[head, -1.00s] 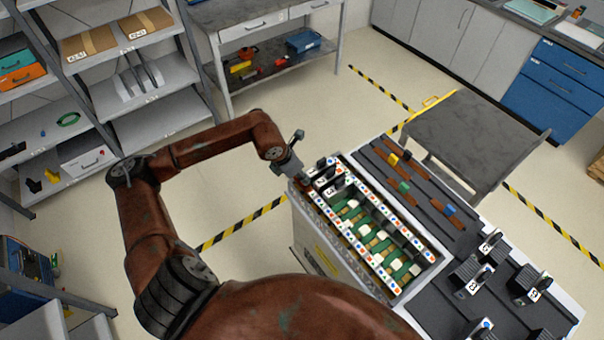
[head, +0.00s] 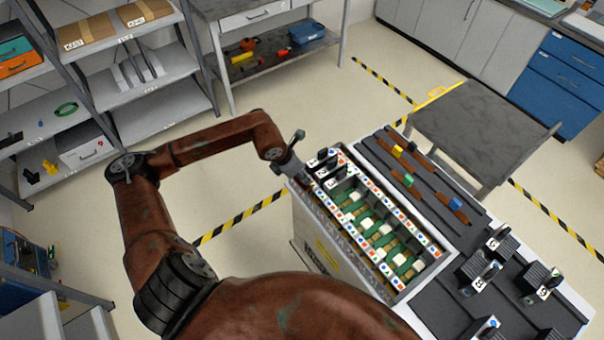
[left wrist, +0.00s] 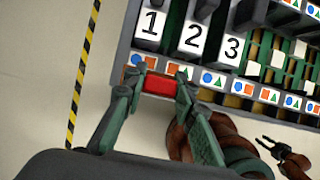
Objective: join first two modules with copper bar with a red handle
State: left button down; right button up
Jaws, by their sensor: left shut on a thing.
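My left gripper (left wrist: 160,82) is shut on the red handle (left wrist: 158,84) of the copper bar. The handle is at the near edge of the open module box (head: 345,240), beside the terminal strip with coloured shapes. Module 1 (left wrist: 150,26) and module 2 (left wrist: 193,38) stand side by side just beyond it, with module 3 (left wrist: 231,48) to their right. The copper itself is mostly hidden, so I cannot tell whether it touches the terminals. In the head view my left gripper (head: 298,172) is at the box's left end. My right gripper (left wrist: 267,146) appears small and open in the left wrist view.
Bars with yellow (head: 398,150), green (head: 408,181) and blue (head: 455,204) handles lie on the dark tray right of the box. Several numbered black modules (head: 480,275) stand on the cart's lower right. A grey-topped cart (head: 480,130) stands behind. Floor left of the box is clear.

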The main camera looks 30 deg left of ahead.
pick_arm(q)
jog(key=shift+f, duration=0.15)
dwell(0.3)
jog(key=c, duration=1.5)
grip_release()
jog(key=v, duration=1.2)
